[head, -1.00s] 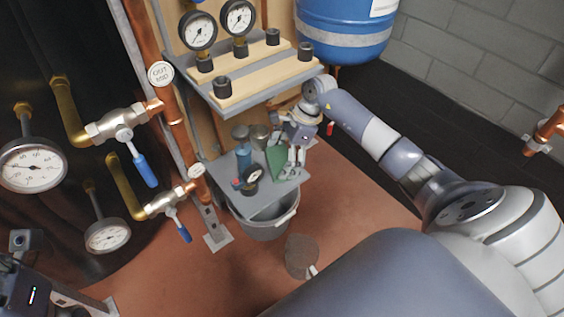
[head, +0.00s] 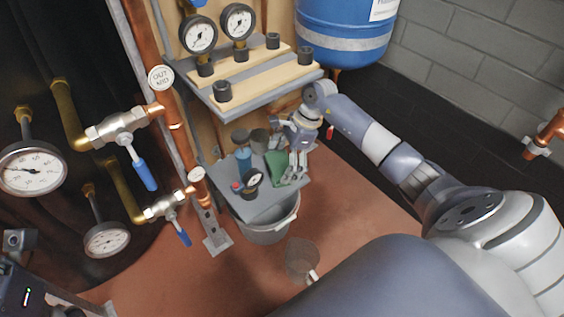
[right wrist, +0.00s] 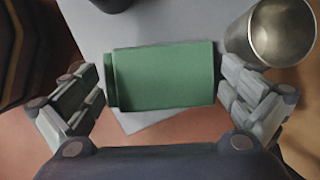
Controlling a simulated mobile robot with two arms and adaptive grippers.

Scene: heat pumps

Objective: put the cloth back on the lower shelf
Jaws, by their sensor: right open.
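The cloth is a green folded pad (head: 276,168) at the right part of the grey lower shelf (head: 262,205). In the right wrist view the cloth (right wrist: 163,76) lies over the shelf's near edge region, between the spread fingers. My right gripper (head: 294,172) is open around it, with a finger at each side; whether either finger touches it is hard to tell. It also shows in the right wrist view (right wrist: 162,92). My left gripper (head: 70,302) shows only partly at the bottom left corner, and its jaws are unclear.
A metal cup (right wrist: 270,32) stands close to the right finger. A blue bottle (head: 243,158) and a small gauge (head: 252,178) share the lower shelf. The upper shelf (head: 255,92) is overhead. A bucket (head: 270,230) sits below, and a translucent container (head: 300,258) nearby.

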